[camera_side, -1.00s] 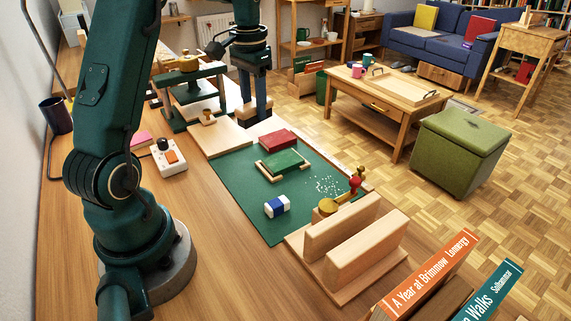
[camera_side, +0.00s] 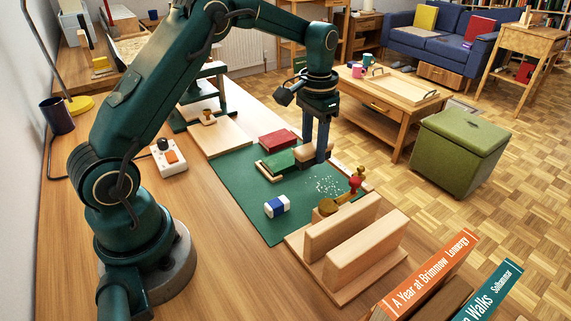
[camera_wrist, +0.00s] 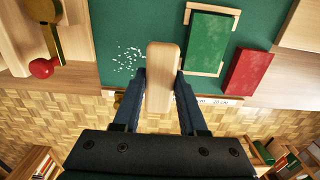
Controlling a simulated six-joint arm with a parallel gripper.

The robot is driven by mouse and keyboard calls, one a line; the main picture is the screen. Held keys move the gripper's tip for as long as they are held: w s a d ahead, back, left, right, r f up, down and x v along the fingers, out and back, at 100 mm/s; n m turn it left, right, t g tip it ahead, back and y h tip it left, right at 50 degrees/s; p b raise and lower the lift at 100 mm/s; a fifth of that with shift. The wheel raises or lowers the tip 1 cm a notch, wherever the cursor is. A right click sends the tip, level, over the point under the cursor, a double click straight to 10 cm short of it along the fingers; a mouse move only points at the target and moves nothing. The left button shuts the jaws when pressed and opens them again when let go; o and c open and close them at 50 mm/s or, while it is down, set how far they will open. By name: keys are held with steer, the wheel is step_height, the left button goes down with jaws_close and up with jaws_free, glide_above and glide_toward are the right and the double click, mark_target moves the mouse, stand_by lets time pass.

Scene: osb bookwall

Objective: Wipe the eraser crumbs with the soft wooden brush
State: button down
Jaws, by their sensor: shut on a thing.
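The eraser crumbs (camera_side: 326,185) are a patch of white specks on the green cutting mat (camera_side: 240,190). They also show in the wrist view (camera_wrist: 128,58), left of the brush. My gripper (camera_side: 316,158) is shut on the pale wooden brush (camera_wrist: 162,70), one blue finger on each side of it. In the side view, the brush (camera_side: 305,153) is partly hidden by the fingers and is at the mat's far right edge, behind the crumbs. Its bristles are not visible, and I cannot tell whether it touches the mat.
A blue-and-white eraser (camera_side: 277,206) is on the near mat.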

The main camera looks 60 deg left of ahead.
mark_target(313, 163)
steer(key=shift+f, duration=1.6)
steer(key=shift+d+f, duration=0.65)
steer(key=shift+d, duration=2.9)
steer(key=shift+a, duration=3.45)
steer(key=shift+w+a, duration=0.15)
steer(key=shift+w, duration=0.45)
steer(key=shift+d, duration=3.85)
steer(key=shift+a, duration=3.55)
steer(key=r, duration=0.2)
steer(key=shift+a+r, duration=0.25)
steer(key=shift+r, duration=2.85)
steer(key=shift+w, duration=0.1)
